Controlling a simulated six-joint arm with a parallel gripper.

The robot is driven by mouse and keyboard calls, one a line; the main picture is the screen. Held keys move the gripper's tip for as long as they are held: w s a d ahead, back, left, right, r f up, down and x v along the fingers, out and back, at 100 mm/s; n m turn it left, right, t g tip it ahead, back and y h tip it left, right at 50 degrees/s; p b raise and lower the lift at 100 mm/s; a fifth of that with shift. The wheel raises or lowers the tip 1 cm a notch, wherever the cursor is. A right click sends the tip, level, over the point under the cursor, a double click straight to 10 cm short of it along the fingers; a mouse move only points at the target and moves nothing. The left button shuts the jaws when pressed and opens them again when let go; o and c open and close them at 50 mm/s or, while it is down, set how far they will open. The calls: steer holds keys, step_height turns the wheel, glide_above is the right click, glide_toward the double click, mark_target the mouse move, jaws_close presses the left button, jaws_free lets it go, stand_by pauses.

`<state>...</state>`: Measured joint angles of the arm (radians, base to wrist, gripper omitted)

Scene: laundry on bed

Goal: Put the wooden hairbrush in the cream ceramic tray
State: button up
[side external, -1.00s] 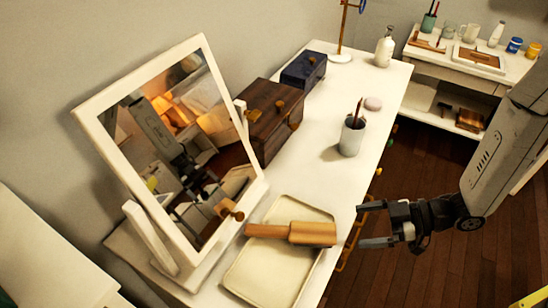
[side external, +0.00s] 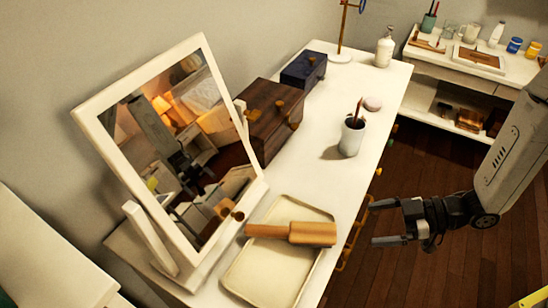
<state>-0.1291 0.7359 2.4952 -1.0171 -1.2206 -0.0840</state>
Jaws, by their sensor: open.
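The wooden hairbrush (side external: 312,233) lies across the cream ceramic tray (side external: 252,286) on the white dresser. Its wide end reaches the tray's right rim and its thin handle reaches the left rim, toward the mirror. I cannot tell whether it rests on the tray floor or on the rims. My gripper (side external: 372,223) is open and empty, to the right of the brush and apart from it, beyond the dresser's front edge. Its fingers point left toward the dresser.
A tilting mirror (side external: 90,113) stands behind the tray. A brown wooden box (side external: 268,123), a blue box (side external: 302,70), a cup with brushes (side external: 351,139) and a white bottle (side external: 384,50) stand farther along the dresser. The dresser top between cup and tray is clear.

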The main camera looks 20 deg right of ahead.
steer(key=w+d+r+m+t+h, duration=0.2)
steer(key=w+d+m+h, duration=0.4)
steer(key=d+h, duration=0.45)
steer(key=s+d+r+m+g+h, duration=0.2)
steer(key=s+d+r+m+g, duration=0.2)
steer(key=s+d+m, duration=0.3)
steer(key=shift+d+r+g, duration=0.3)
steer(key=shift+r, duration=0.25)
steer(key=shift+s, duration=0.1)
stand_by(0.4)
